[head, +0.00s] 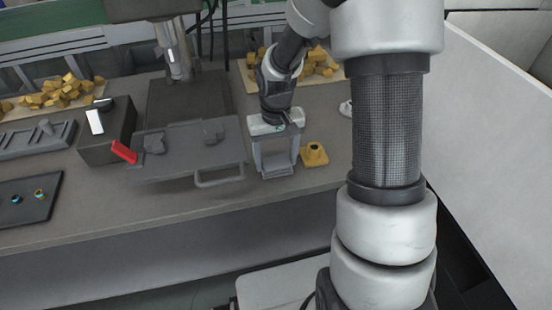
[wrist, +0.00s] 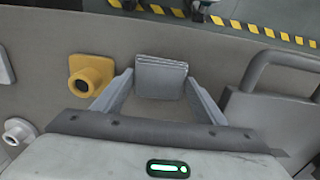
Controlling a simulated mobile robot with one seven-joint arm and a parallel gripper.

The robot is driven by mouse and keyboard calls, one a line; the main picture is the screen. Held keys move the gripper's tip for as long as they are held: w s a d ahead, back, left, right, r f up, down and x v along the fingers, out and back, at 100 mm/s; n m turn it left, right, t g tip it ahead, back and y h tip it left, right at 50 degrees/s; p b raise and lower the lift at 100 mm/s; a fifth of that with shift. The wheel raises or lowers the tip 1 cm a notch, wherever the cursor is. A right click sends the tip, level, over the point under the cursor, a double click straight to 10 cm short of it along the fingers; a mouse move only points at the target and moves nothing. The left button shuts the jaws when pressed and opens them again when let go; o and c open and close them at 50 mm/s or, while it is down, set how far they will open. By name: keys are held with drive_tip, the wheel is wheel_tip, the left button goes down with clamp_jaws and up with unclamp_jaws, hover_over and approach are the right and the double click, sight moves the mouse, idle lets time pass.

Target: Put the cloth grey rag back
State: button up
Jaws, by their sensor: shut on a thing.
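The grey rag (wrist: 161,77) is a folded, layered pad between my two fingertips in the wrist view. It also shows in the head view (head: 278,169), low between the fingers near the front of the bench. My gripper (head: 278,163) points down, with its fingers on either side of the rag and shut on it. I cannot tell whether the rag touches the bench top.
A yellow block with a dark hole (head: 314,154) stands close to the right of my gripper. A grey plate with a handle (head: 190,150) is close on the left. A red-handled part (head: 123,151) and a dark box (head: 106,140) are farther left. Yellow pieces lie behind.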

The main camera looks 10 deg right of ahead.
drive_tip(key=shift+f, duration=0.1)
drive_tip(key=o, duration=1)
